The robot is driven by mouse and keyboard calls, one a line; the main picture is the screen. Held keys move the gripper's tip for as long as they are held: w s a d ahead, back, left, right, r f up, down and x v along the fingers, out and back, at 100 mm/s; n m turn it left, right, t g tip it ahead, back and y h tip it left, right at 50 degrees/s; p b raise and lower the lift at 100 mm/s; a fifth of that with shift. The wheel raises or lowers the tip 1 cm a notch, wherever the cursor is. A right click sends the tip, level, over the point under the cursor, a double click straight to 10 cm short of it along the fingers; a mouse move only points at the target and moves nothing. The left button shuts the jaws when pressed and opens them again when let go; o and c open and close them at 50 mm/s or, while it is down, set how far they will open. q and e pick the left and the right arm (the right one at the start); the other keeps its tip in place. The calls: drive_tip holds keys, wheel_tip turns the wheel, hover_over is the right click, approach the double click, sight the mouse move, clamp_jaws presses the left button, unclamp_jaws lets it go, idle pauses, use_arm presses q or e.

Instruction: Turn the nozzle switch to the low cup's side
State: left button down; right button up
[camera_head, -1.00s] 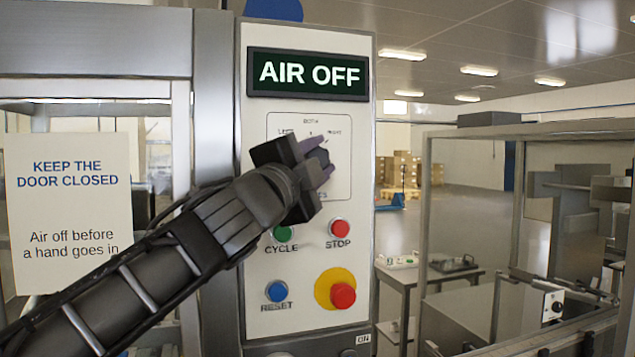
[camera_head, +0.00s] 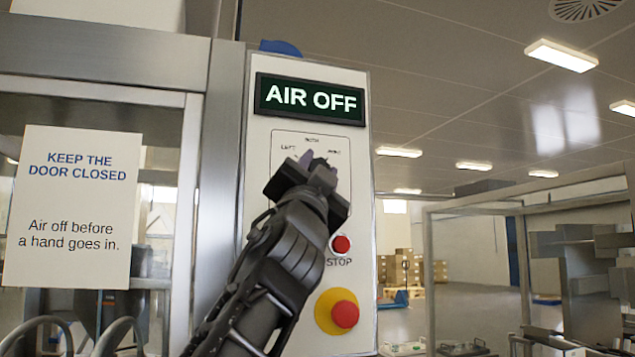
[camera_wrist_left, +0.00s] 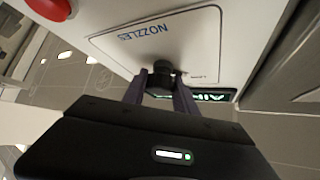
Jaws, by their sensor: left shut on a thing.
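The nozzle switch (camera_wrist_left: 160,78) is a black knob on the pale plate marked "NOZZLES" (camera_wrist_left: 145,33) in the left wrist view. My left gripper (camera_head: 316,162) is at this knob on the control panel (camera_head: 258,120), its purple fingers on either side of it, shut on it. It also shows in the left wrist view (camera_wrist_left: 160,92). In the head view the gripper hides most of the knob, so its pointer cannot be read. The "LEFT", "BOTH" and right-hand labels show above it. No cup is in view. My right gripper is not in view.
A lit display (camera_head: 313,98) above the switch reads "AIR OFF". A red stop button (camera_head: 341,244) and a red emergency button (camera_head: 345,314) on yellow sit below. A door sign (camera_head: 72,212) hangs at the left.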

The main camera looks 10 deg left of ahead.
use_arm(q)
drive_tip(key=shift+n+y, duration=0.6)
drive_tip(key=shift+n, duration=0.1)
drive_tip(key=c, duration=1)
unclamp_jaws()
drive_tip(key=shift+b, duration=0.3)
drive_tip(key=shift+o, duration=0.2)
drive_tip(key=shift+s+f+b, duration=0.3)
drive_tip(key=shift+f+b, duration=0.1)
drive_tip(key=shift+b, duration=0.2)
drive_tip(key=b+v, duration=0.6)
drive_tip(key=b, duration=0.1)
drive_tip(key=shift+s+f, duration=0.2)
drive_tip(key=shift+s, duration=0.15)
